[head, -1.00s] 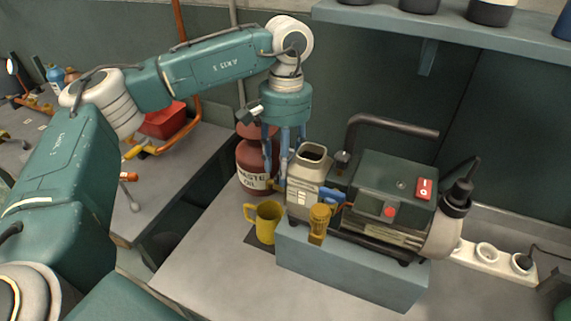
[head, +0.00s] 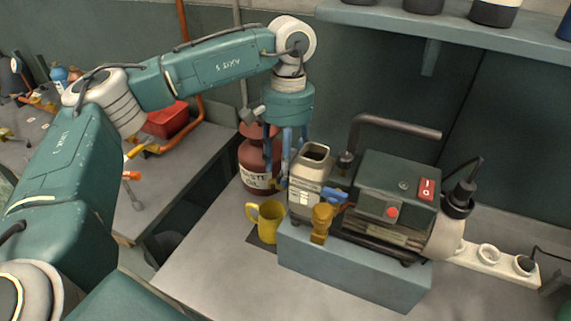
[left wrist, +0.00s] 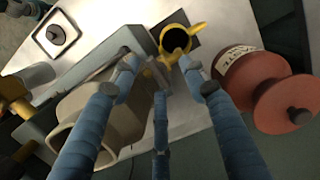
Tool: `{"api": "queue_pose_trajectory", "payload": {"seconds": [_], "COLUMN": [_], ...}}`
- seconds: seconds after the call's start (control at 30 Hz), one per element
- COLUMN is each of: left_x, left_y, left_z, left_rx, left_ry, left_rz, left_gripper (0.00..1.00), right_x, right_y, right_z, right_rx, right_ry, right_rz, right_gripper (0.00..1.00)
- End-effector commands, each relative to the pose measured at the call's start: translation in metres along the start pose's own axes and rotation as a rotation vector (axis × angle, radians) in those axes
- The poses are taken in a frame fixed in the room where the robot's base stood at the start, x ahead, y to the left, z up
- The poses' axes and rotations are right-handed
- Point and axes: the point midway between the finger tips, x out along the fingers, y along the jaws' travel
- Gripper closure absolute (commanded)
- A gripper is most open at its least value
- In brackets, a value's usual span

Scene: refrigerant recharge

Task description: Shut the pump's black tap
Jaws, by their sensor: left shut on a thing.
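The vacuum pump (head: 395,190) stands on a grey-blue block, with a pale oil housing (head: 310,175) at its left end; the housing also shows in the left wrist view (left wrist: 85,110). My left gripper (head: 280,180) points down beside the housing's left side. In the left wrist view its fingertips (left wrist: 157,70) close around a small fitting at the housing, with brass showing between them. I take this fitting for the tap; the fingers hide most of it and its lever position cannot be told. My right gripper is out of view.
A yellow mug (head: 268,220) stands just below the gripper on a dark mat. A red waste-oil can (head: 257,165) stands close behind it. A blue handle (head: 333,196) and an amber fitting (head: 321,222) sit on the pump's front. The bench front is clear.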

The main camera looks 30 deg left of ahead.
Motion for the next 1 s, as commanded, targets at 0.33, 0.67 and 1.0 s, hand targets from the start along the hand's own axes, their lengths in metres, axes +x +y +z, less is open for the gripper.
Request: {"api": "queue_pose_trajectory", "payload": {"seconds": [0.33,0.67,1.0], "left_x": [-0.002,-0.037,-0.072], "left_y": [-0.004,-0.003,-0.002], "left_z": [0.005,0.007,0.01], "left_rx": [-0.002,-0.001,-0.001], "left_ry": [-0.02,-0.013,-0.008], "left_rz": [-0.012,-0.009,-0.007], "left_gripper": [0.69,0.69,0.69], "right_x": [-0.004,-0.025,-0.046], "right_y": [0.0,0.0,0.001], "right_z": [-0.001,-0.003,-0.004], "right_rx": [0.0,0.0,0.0], "right_ry": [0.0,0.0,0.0], "right_rz": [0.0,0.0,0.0], "right_gripper": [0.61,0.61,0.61]}}
